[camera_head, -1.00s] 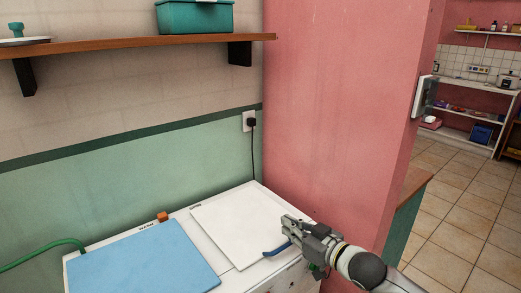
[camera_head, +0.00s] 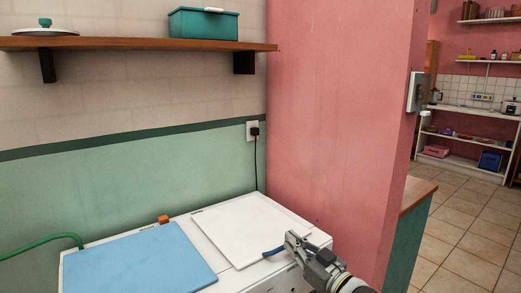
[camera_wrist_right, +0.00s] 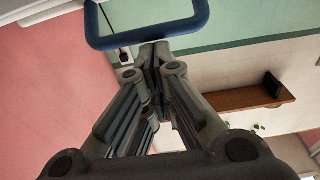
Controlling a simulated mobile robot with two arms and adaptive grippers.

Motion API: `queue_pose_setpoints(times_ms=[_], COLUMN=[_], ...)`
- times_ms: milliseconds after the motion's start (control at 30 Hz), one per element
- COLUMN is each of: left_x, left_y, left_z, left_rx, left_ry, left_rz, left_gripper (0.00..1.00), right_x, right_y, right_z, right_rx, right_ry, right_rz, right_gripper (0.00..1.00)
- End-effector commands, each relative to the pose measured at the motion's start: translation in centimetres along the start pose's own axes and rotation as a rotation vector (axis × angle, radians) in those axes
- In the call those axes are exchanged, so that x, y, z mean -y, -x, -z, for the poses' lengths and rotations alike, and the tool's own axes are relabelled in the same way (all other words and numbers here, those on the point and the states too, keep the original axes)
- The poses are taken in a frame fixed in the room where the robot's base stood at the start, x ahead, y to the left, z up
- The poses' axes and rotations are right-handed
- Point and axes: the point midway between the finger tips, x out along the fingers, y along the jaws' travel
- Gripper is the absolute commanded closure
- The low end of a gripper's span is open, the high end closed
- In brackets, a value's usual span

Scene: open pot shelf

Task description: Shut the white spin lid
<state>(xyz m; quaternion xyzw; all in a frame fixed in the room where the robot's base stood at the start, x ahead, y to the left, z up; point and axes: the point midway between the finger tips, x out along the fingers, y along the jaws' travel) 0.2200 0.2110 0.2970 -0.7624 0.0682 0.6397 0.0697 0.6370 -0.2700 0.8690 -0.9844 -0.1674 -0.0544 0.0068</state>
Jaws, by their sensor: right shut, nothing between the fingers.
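The white spin lid (camera_head: 250,228) lies flat, flush on top of the white machine, at the right of the blue lid. Its blue handle (camera_head: 273,252) sticks out at its front right edge. In the right wrist view the handle (camera_wrist_right: 150,36) is a blue loop across the top. My right gripper (camera_head: 291,243) is shut and empty, just right of the handle. In the wrist view its closed fingertips (camera_wrist_right: 154,50) are close by the handle's bar; I cannot tell whether they touch. My left gripper is out of view.
The blue lid (camera_head: 140,264) lies flat on the left, with a small orange block (camera_head: 163,219) behind it. A pink wall (camera_head: 335,130) stands close on the right. A wooden shelf (camera_head: 140,44) with a teal box (camera_head: 203,24) hangs above. A green hose (camera_head: 45,242) runs at the left.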

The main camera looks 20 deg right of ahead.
Motion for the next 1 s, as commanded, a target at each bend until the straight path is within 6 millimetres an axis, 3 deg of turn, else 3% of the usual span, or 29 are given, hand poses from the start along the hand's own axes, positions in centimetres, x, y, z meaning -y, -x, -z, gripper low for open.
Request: queue_pose_setpoints(times_ms=[33,133,767,1000], left_x=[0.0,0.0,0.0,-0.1], left_y=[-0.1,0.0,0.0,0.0], left_z=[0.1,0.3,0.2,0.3], left_rx=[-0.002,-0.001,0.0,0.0], left_ry=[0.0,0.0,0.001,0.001], left_rz=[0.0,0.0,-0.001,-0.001], left_gripper=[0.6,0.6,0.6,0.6], right_x=[0.1,0.1,0.0,0.0], right_y=[0.2,0.1,0.2,2.0], right_z=[-1.6,-1.9,-2.0,-1.7], right_rx=[0.026,0.027,0.028,0.022], right_ry=[-0.006,-0.006,-0.007,-0.006], right_rz=[-0.002,-0.003,-0.003,-0.003], right_gripper=[1.0,1.0,1.0,1.0])
